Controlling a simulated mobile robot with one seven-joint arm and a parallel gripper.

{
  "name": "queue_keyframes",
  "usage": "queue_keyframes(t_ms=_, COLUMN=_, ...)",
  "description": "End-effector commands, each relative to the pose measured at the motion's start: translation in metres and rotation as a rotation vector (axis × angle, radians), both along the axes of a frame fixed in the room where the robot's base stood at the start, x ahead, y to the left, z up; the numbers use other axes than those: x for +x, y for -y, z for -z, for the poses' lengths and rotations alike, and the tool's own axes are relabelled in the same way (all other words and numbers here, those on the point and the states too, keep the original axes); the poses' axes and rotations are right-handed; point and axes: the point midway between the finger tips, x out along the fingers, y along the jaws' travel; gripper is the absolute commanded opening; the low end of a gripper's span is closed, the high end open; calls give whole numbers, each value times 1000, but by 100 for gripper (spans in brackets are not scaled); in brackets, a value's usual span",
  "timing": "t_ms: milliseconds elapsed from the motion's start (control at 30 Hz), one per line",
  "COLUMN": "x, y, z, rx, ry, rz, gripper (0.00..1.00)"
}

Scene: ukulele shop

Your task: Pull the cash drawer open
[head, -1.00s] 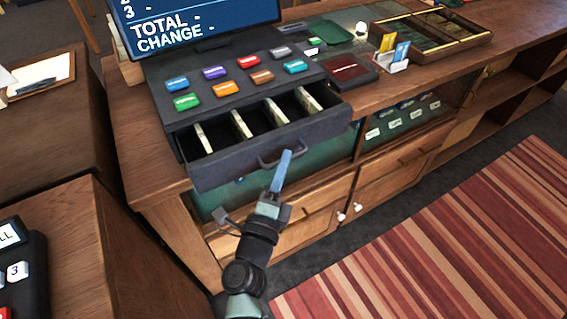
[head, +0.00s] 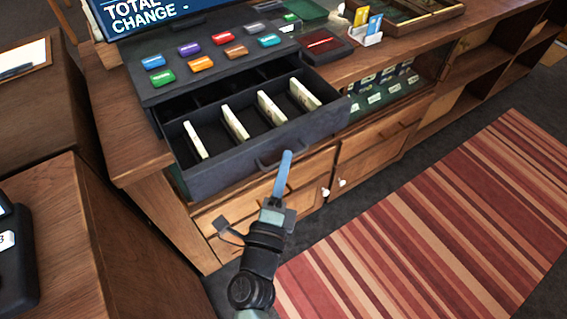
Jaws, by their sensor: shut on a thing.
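The black cash drawer (head: 215,165) stands pulled out of the register (head: 225,60), well past the counter's front edge. Several pale note stacks (head: 234,122) stand in its front compartments, and empty compartments show behind them. The drawer's dark handle (head: 266,163) sits on the middle of its front face. My gripper (head: 284,160) is at the handle, its blue finger pointing up and overlapping the handle's right part. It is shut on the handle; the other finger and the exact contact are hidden.
Coloured keys (head: 191,49) cover the register top below a screen (head: 135,12). A card holder (head: 368,38) and dark red pad (head: 322,43) are on the counter (head: 140,150). Wooden drawers lie below. A striped rug (head: 430,225) covers the floor at right.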

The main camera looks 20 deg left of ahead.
Motion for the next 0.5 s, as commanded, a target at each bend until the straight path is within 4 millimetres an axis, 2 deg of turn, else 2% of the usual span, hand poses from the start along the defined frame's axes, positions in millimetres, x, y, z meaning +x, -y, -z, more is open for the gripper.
queue_keyframes(t_ms=33, x=0, y=0, z=1, rx=-1, ry=-2, rz=-1, gripper=18)
queue_keyframes(t_ms=167, x=0, y=0, z=1, rx=-1, ry=-2, rz=-1, gripper=41)
queue_keyframes(t_ms=500, x=-2, y=0, z=1, rx=-1, ry=-1, rz=-1, gripper=42)
